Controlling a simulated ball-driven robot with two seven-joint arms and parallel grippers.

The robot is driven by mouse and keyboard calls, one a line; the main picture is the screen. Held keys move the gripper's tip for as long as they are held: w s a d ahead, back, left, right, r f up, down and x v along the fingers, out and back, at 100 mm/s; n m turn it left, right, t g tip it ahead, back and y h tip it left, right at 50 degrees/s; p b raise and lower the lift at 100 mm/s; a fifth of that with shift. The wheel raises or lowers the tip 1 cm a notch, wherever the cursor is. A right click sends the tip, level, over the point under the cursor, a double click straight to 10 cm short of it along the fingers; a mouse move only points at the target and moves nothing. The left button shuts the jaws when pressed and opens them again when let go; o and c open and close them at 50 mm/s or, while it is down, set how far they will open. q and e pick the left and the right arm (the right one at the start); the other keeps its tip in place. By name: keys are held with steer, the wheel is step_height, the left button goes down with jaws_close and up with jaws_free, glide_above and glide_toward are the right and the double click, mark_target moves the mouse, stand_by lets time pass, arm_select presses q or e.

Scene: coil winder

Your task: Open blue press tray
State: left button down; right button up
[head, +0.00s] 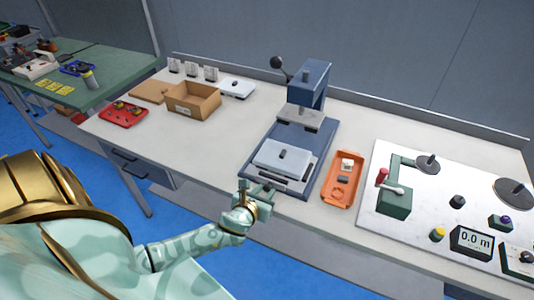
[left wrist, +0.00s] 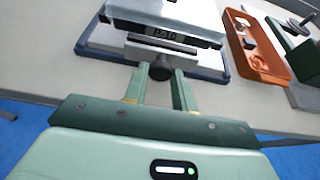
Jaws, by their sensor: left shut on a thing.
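The blue press (head: 313,82) stands on the white bench, with a lever and black ball at its upper left. Its light grey tray (head: 284,156) lies on the front of the blue base, with a small dark knob on top. In the left wrist view the tray (left wrist: 165,12) fills the top, with a dark round front knob (left wrist: 160,71) below it. My left gripper (head: 257,193) is at the bench's front edge, before the press. Its fingers (left wrist: 160,82) are shut on the front knob, one on each side. My right gripper is not in view.
An orange bin (head: 331,196) with small parts stands close right of the press. Farther right is a white winder board (head: 420,230). A cardboard box (head: 217,98) and red tray (head: 121,117) stand left.

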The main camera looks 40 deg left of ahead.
arm_select(q)
steer(key=shift+s, duration=0.1)
steer(key=c, duration=1.1)
jaws_free()
steer(key=shift+c, duration=0.2)
steer(key=shift+s+d+r, duration=0.1)
steer(key=shift+s+r, duration=0.1)
steer(key=shift+s, duration=0.15)
steer(key=p+v, duration=0.3)
steer(key=v, duration=1.2)
steer(key=shift+s+d, duration=0.1)
steer(key=shift+s, duration=0.05)
